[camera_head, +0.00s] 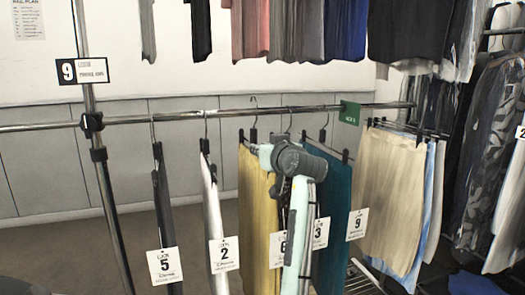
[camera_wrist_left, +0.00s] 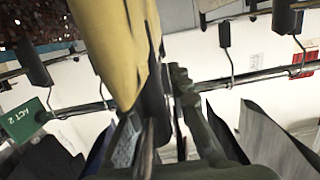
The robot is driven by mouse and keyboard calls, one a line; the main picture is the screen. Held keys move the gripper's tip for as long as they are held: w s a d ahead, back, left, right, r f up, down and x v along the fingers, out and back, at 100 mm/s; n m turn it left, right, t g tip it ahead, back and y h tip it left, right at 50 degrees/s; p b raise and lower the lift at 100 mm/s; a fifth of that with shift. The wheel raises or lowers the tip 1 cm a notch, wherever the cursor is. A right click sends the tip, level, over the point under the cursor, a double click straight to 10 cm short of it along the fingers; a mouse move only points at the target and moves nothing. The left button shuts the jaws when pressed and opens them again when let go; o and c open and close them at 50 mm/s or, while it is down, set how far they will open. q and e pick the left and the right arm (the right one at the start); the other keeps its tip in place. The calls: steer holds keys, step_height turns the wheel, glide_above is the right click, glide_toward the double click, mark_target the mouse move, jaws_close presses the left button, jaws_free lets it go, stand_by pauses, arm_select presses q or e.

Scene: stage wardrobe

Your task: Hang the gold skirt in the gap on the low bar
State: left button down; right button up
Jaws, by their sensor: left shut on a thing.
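The gold skirt (camera_head: 258,200) hangs from a dark clip hanger whose hook shows at the low bar (camera_head: 225,113). I cannot tell whether the hook rests on the bar. In the left wrist view, the gold skirt (camera_wrist_left: 108,45) fills the upper middle. My left gripper (camera_head: 266,156) is at the top of the skirt, shut on its hanger; it also shows in the left wrist view (camera_wrist_left: 155,128). My wrist hides part of the neighbouring garments. The skirt is between the white garment tagged 2 (camera_head: 212,210) and the teal skirt (camera_head: 335,195). My right gripper is not in view.
A black garment tagged 5 (camera_head: 162,200) hangs farther left, with bare bar around it. Tags 6 (camera_head: 279,250) and 3 (camera_head: 321,232) show beside my arm. A green divider (camera_head: 350,113) and beige skirts (camera_head: 388,190) are to the right. An upper row of clothes hangs above.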

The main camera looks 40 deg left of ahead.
mark_target(255, 142)
arm_select(q)
steer(key=shift+x, duration=1.05)
steer(key=shift+w+a+r, duration=0.15)
steer(key=shift+w+a, duration=0.2)
steer(key=shift+a, duration=0.3)
steer(key=shift+w+a+r, duration=0.1)
steer(key=shift+w+a, duration=0.2)
steer(key=shift+a, duration=0.4)
steer(key=shift+w+a, duration=0.3)
steer(key=shift+a, duration=0.3)
steer(key=shift+w, duration=0.1)
